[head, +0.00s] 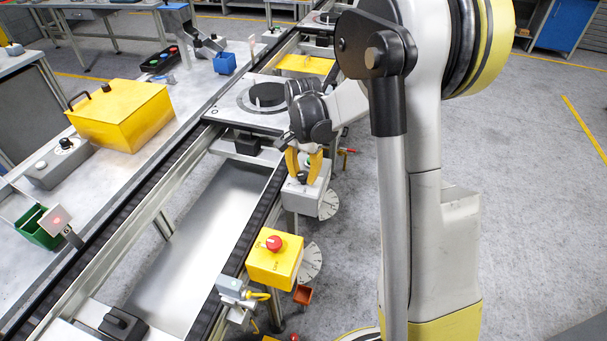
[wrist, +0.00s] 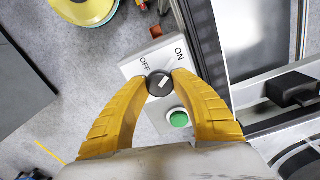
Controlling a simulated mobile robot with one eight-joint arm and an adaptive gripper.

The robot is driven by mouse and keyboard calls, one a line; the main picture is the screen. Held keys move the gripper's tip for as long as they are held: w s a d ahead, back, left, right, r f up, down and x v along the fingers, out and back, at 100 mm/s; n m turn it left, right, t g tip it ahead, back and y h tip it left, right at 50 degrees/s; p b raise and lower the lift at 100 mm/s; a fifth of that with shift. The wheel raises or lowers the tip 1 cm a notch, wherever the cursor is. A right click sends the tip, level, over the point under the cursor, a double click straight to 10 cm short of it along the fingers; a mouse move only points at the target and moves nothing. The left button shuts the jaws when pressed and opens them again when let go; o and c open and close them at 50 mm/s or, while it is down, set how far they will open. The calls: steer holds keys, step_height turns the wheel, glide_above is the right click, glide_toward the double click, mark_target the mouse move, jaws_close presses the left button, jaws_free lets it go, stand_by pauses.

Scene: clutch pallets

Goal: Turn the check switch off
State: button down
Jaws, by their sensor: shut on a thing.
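The check switch is a round black knob (wrist: 158,86) with a white mark, on a light grey box (wrist: 135,68) labelled OFF at the left and ON at the right. The mark is short, and I cannot tell for certain which label it points at. A green button (wrist: 179,119) sits below the knob in the wrist view. My gripper (wrist: 161,78) has its yellow fingers shut on the knob from both sides. In the head view my gripper (head: 304,167) points down onto the box (head: 305,201) beside the conveyor, hiding most of the knob.
A pallet (head: 247,112) with a black ring lies on the conveyor behind. The floor at right is clear.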

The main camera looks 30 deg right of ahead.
mark_target(304, 174)
steer(key=n, duration=1.1)
stand_by(0.3)
steer(key=shift+n, duration=0.4)
steer(key=c, duration=1)
jaws_free()
step_height(304, 174, up, 12)
